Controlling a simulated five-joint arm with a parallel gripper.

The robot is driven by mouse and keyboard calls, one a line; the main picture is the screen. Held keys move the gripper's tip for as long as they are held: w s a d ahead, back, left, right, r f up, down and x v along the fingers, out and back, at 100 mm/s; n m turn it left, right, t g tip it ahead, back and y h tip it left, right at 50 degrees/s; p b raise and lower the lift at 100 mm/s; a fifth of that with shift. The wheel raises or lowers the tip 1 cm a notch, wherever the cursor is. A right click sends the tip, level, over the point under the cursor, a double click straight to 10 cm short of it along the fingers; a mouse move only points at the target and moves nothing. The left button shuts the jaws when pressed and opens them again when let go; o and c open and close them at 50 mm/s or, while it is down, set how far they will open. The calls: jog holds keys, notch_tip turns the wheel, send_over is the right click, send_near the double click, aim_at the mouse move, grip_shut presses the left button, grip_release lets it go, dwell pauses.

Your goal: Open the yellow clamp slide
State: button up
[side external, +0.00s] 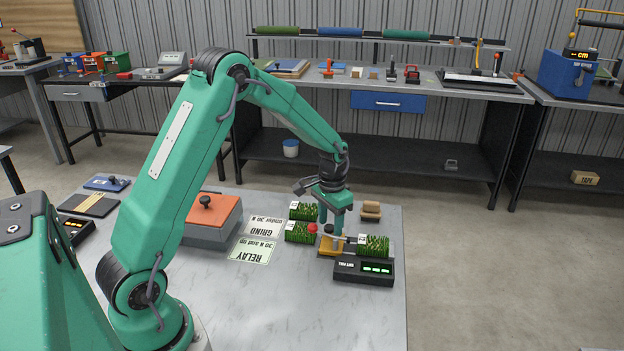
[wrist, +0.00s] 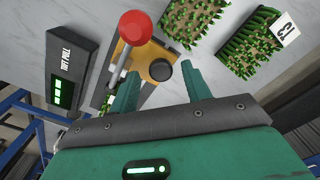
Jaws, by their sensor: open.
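The yellow clamp slide (side external: 331,246) sits on the table at the left end of a black tuft-pull meter (side external: 364,271). It also shows in the wrist view (wrist: 155,54), with a round black knob (wrist: 161,70) on it. A metal lever with a red ball (wrist: 135,27) lies across the clamp. My gripper (wrist: 160,82) is open above the clamp, and in the wrist view the black knob appears just beyond the gap between its fingertips. I cannot tell whether the fingers touch the knob. A turf piece (side external: 373,245) sits at the meter, beside the clamp.
Two turf pieces (side external: 299,232) (side external: 303,211) lie behind and left of the clamp, and a brown block (side external: 371,210) lies behind it. RELAY (side external: 253,250) and GRIND (side external: 264,225) cards lie left, near an orange-topped box (side external: 212,217). The front of the table is clear.

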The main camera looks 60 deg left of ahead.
aim_at(330, 228)
notch_tip(330, 228, up, 7)
jog(key=shift+r, duration=0.2)
dwell(0.4)
jog(key=s+d+r+t, duration=0.3)
jog(key=s+d+r, duration=0.3)
jog(key=s+r, duration=0.5)
jog(key=s+d+r+t, duration=0.1)
jog(key=s+d, duration=0.1)
jog(key=s, duration=0.4)
jog(key=s+d+r+t, duration=0.1)
jog(key=s+d, duration=0.1)
jog(key=s, duration=0.5)
jog(key=shift+d+r+t, duration=0.25)
jog(key=shift+r+t, duration=0.05)
jog(key=shift+r, duration=0.1)
